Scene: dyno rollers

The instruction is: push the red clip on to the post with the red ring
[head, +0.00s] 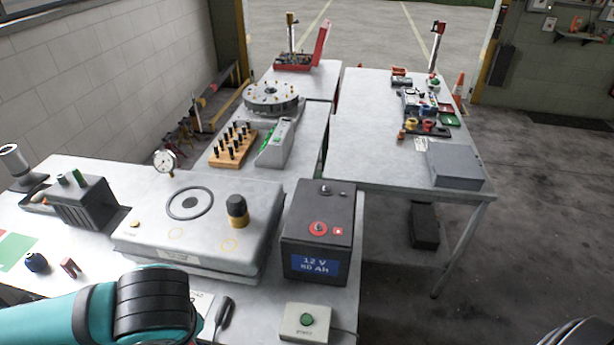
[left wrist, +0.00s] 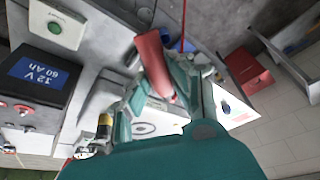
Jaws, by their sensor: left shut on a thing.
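The battery (head: 318,255), a dark box with a blue "12 V 60 Ah" label, stands at the bench's right end. On its top is a post with a red ring (head: 318,228); a small red square mark lies beside it. The battery also shows at the left of the left wrist view (left wrist: 38,80). My left gripper (left wrist: 168,82) is shut on the red clip (left wrist: 152,60), which sticks out beyond the teal fingers, apart from the battery. In the head view only my left arm shows at bottom left; the clip and fingers are hidden there.
A grey metal case (head: 200,225) with a black-and-yellow knob (head: 238,210) stands left of the battery. A box with a green button (head: 306,320) sits in front of it. A small dark red piece (head: 69,267) lies at left. Another table (head: 400,165) stands behind.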

